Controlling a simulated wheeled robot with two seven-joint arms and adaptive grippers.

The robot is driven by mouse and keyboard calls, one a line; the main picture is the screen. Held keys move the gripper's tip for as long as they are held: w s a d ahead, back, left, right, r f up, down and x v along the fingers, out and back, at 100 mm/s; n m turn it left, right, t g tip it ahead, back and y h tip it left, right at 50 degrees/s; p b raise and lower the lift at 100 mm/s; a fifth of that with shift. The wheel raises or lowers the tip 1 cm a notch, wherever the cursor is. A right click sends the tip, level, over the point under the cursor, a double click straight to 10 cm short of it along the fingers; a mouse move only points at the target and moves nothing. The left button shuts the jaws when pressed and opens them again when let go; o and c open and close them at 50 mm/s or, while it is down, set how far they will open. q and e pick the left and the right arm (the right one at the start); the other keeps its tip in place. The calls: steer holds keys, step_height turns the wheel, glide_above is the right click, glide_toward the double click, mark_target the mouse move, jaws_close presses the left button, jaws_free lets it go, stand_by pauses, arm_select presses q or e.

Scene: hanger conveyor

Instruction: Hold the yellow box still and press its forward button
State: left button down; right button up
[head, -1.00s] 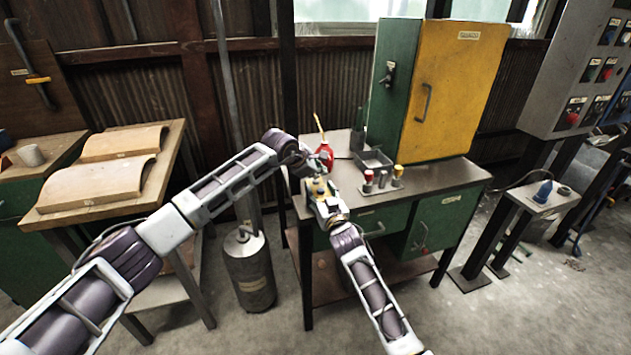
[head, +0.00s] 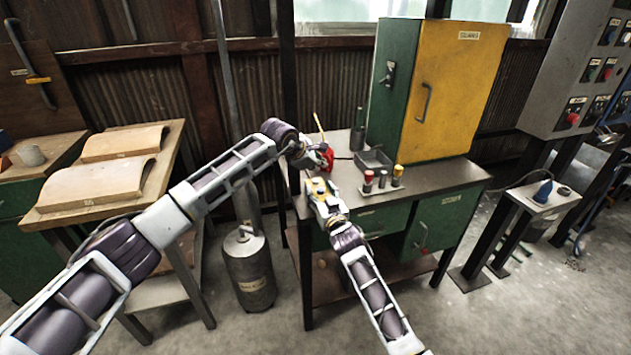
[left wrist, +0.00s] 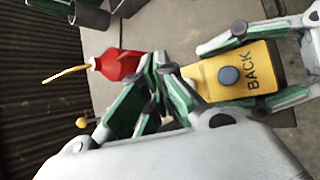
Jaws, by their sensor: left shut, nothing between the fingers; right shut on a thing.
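The yellow box (head: 318,187) is held by my right gripper (head: 320,196) above the near left part of the bench. In the left wrist view the yellow box (left wrist: 204,78) shows a dark round button (left wrist: 229,75) beside the word BACK. The right gripper's fingers lie along two opposite sides of it. No forward button can be made out. My left gripper (head: 316,158) is shut and empty just beyond the box. In the left wrist view the left gripper's closed tips (left wrist: 160,68) are near the box's end opposite the BACK lettering; I cannot tell whether they touch.
A red oil can (left wrist: 118,64) with a yellow spout is close to my left fingers. The bench (head: 440,178) also carries a grey tray (head: 374,160), several small knobbed posts and a large green and yellow cabinet (head: 455,85). A grey cylinder (head: 249,270) stands on the floor.

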mark_target(318, 181)
arm_select(q)
steer(key=shift+r, duration=1.5)
arm_select(e)
steer(key=o, duration=1.2)
steer(key=shift+s, duration=0.2)
steer(key=shift+v, duration=5.85)
